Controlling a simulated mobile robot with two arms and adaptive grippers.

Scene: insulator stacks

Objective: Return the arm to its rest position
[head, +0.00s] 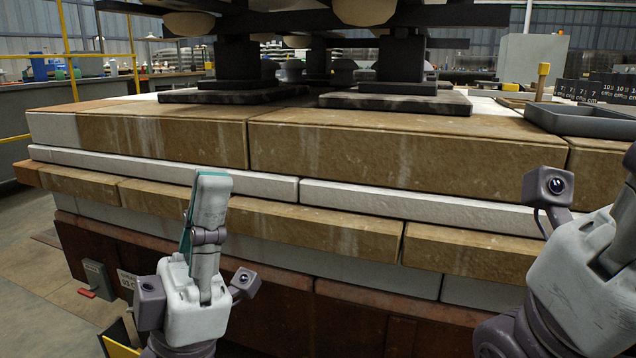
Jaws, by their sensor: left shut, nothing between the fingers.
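My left gripper (210,182) points upward in front of the stone-block plinth (180,132), left of the middle. Its fingers are together with nothing between them, and a teal strip shows along their left side. My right gripper (618,240) is at the right edge of the view, in front of the plinth's right part. Its fingers are cut off by the picture edge, so I cannot tell whether they are open. A small camera (556,186) on my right wrist shows beside it.
Dark insulator stack feet (396,100) stand on the plinth top. A grey tray (585,122) lies at its right, with dark label blocks (600,90) behind. A yellow railing (68,55) is at the far left. Open floor (30,300) shows at the lower left.

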